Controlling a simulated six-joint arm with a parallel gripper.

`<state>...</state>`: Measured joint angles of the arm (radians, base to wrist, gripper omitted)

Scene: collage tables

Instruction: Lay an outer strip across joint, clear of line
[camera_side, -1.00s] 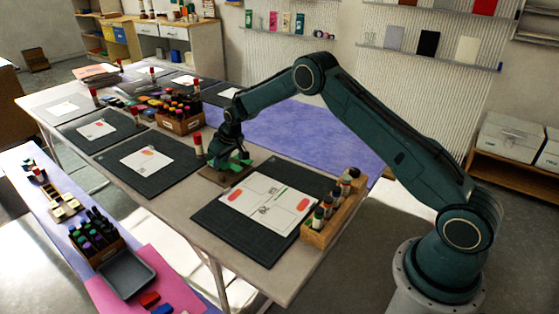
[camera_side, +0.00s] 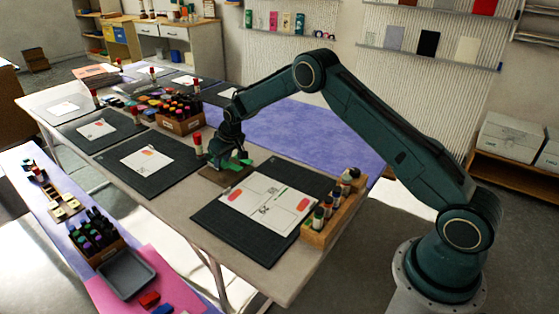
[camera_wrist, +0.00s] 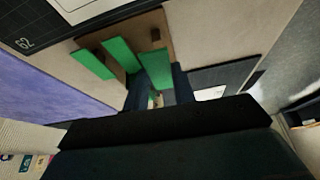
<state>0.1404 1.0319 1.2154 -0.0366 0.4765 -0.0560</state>
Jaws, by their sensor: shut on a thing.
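My gripper (camera_side: 236,158) is low over a small brown tray (camera_side: 218,175) on the table, left of the near mat. In the wrist view, green strips (camera_wrist: 92,64) lie side by side at the tray (camera_wrist: 181,35). The strip nearest my jaws (camera_wrist: 155,62) is between the fingers, and my gripper is shut on it. The white sheet (camera_side: 248,201) lies on the near dark mat (camera_side: 226,220). It has a red patch near each end, thin dark lines and a small green mark near its middle. Whether the held strip touches the tray is hidden.
A wooden rack of bottles (camera_side: 318,236) stands at the near mat's right edge. A red-capped glue stick (camera_side: 198,144) stands left of my gripper. Another mat with a sheet (camera_side: 147,158) lies to the left. A crate of bottles (camera_side: 181,123) stands farther back.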

